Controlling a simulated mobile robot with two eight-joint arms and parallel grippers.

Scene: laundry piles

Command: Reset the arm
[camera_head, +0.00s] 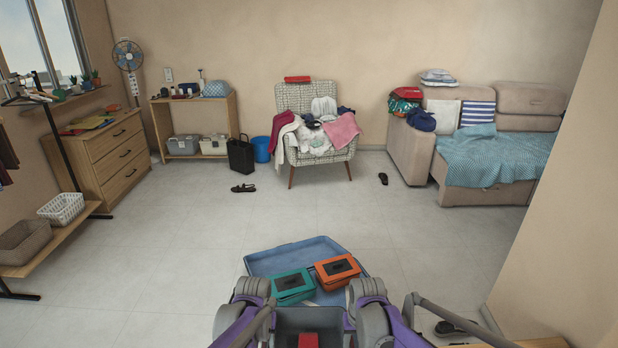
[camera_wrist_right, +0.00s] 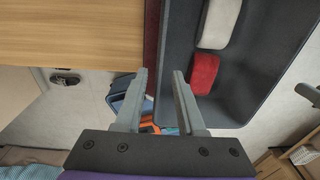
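In the head view, my two purple and grey arms are folded at the bottom edge, and neither set of fingertips shows there. In the right wrist view, my right gripper (camera_wrist_right: 161,73) has its two grey fingers apart with nothing between them. It is beside a dark grey bin (camera_wrist_right: 237,108) that holds a red item (camera_wrist_right: 204,73) and a white item (camera_wrist_right: 219,22). The bin also shows between my arms in the head view (camera_head: 308,318), with something red in it. My left gripper is hidden.
A blue tray-like case (camera_head: 262,262) lies on the floor ahead, with a teal case (camera_head: 293,287) and an orange case (camera_head: 338,271). A wooden surface (camera_wrist_right: 70,35) is close to my right gripper.

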